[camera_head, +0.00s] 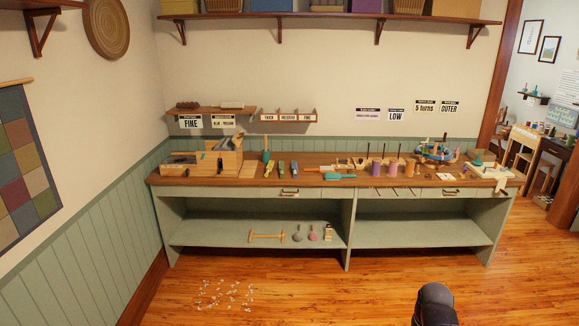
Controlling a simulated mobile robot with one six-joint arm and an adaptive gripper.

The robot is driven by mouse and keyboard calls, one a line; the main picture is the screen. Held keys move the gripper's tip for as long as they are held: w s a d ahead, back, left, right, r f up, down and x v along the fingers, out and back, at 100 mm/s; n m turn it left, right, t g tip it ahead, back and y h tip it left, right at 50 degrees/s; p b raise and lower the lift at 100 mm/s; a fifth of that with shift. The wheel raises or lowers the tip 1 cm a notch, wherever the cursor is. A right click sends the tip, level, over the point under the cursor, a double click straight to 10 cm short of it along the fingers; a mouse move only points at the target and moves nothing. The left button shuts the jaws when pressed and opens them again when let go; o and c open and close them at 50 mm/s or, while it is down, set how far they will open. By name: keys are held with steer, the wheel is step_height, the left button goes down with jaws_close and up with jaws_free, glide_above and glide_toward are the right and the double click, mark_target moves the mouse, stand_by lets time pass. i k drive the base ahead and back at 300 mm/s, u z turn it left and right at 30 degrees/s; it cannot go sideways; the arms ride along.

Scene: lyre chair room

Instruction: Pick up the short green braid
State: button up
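A long workbench (260,184) with a wooden top stands against the far wall and carries many small items. Several small upright-looking pieces lie left of its middle, among them a green one (281,168) and a yellowish one (294,167). A flat teal-green piece (340,176) lies nearer the front edge, right of them. All are too small to tell which, if any, is the short green braid. My gripper is not in view; only a dark rounded part of my own body shows at the bottom, well short of the bench.
A wooden box-like device (215,160) stands at the bench's left end. Spools (377,168) and a colourful round stand (437,151) are on its right half. The lower shelf (415,233) holds a few tools on its left. White scraps (226,295) litter the floor, otherwise clear.

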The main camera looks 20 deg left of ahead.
mark_target(281, 165)
steer(key=u, duration=0.05)
steer(key=i, duration=1.6)
steer(key=u, duration=0.8)
steer(key=i, duration=0.45)
steer(key=u, duration=0.15)
